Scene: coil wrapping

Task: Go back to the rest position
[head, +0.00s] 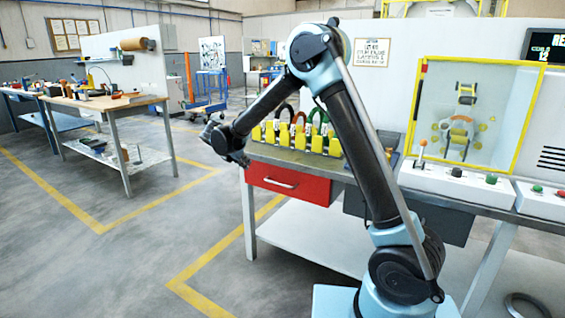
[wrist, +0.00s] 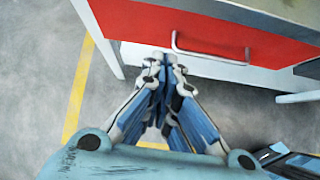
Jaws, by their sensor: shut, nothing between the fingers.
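My gripper (head: 236,158) is shut and empty. In the head view it hangs in the air at the left end of the workbench (head: 352,172), in front of or beside its corner. In the wrist view my gripper (wrist: 164,62) points toward the front of the red drawer (wrist: 222,35), with its fingertips together near the drawer's lower edge. I cannot tell how far apart the fingertips and the drawer are. The red drawer also shows in the head view (head: 270,180), and it looks closed.
Several yellow holders (head: 297,137) with coils stand on the bench behind my arm. A yellow-framed machine (head: 476,115) and a white control panel (head: 457,180) are on the right. Another workbench (head: 105,102) stands at the left. The grey floor (head: 130,255) between is clear.

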